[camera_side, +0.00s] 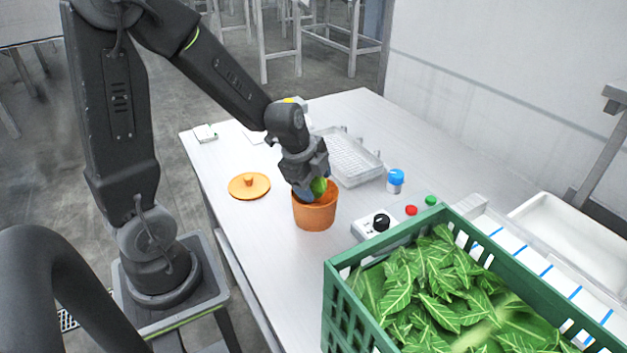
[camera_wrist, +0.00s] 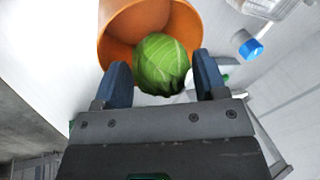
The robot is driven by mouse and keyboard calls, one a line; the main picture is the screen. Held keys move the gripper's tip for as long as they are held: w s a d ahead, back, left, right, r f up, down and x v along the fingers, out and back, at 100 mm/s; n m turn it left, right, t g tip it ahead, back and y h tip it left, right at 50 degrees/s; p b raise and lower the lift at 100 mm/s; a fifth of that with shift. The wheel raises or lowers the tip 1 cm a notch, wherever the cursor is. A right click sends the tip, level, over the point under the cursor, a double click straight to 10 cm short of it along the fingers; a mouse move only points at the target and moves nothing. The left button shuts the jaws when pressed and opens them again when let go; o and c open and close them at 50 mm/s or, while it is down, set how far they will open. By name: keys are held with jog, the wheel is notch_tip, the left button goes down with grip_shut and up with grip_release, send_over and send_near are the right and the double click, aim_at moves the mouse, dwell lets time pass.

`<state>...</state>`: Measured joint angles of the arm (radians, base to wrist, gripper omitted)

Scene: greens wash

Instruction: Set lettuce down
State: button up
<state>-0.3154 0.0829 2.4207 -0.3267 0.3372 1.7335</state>
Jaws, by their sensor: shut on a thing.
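A green lettuce (camera_wrist: 161,64) shows between the two fingers of my gripper (camera_wrist: 163,78) in the wrist view. In the side view my gripper (camera_side: 312,190) points down at the mouth of an orange pot (camera_side: 315,215), with the lettuce (camera_side: 319,186) at its tip. The orange pot (camera_wrist: 113,38) opens behind the lettuce in the wrist view. The lettuce is at or just inside the rim; I cannot tell whether it touches the bottom. My gripper is shut on the lettuce.
An orange lid (camera_side: 249,186) lies left of the pot. A clear tray (camera_side: 350,158), a blue-capped jar (camera_side: 395,181) and a control box with a black knob (camera_side: 375,223) are nearby. A green crate (camera_side: 342,305) full of leaves fills the front right. The table's left edge is near the lid.

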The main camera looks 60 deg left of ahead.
jog(key=shift+f, duration=0.6)
jog(key=o, duration=0.6)
jog(key=shift+o, duration=0.2)
